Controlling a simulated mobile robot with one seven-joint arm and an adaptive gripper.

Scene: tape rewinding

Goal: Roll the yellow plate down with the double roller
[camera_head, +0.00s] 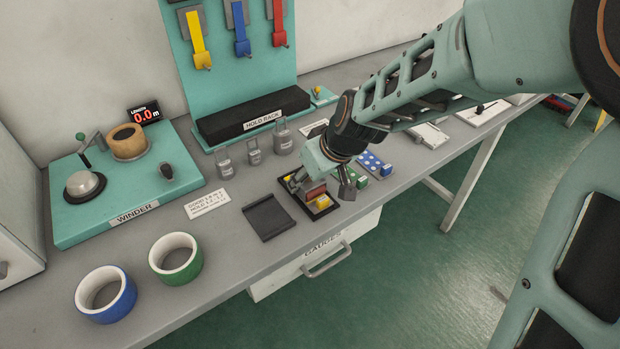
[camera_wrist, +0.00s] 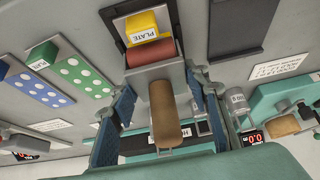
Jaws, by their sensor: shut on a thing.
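The yellow plate (camera_head: 322,202), labelled PLATE in the wrist view (camera_wrist: 142,28), lies in a black tray (camera_head: 335,207). The double roller has a red cylinder (camera_wrist: 150,53), a tan cylinder (camera_wrist: 165,112) and a grey frame (camera_wrist: 140,77). My gripper (camera_wrist: 161,83) is shut on the double roller, with blue-padded fingers either side of its frame. The red cylinder is right beside the plate's label edge and hides part of the plate; I cannot tell whether they touch. In the head view my gripper (camera_head: 318,176) is above the tray and hides part of the roller.
An empty dark tray (camera_head: 269,218) lies left of the black tray. Blue (camera_head: 370,160) and green (camera_head: 360,180) pieces sit to the right. Grey weights (camera_head: 253,151) stand behind. The winder (camera_head: 130,205) and blue (camera_head: 105,302) and green (camera_head: 180,275) tape rolls are further left.

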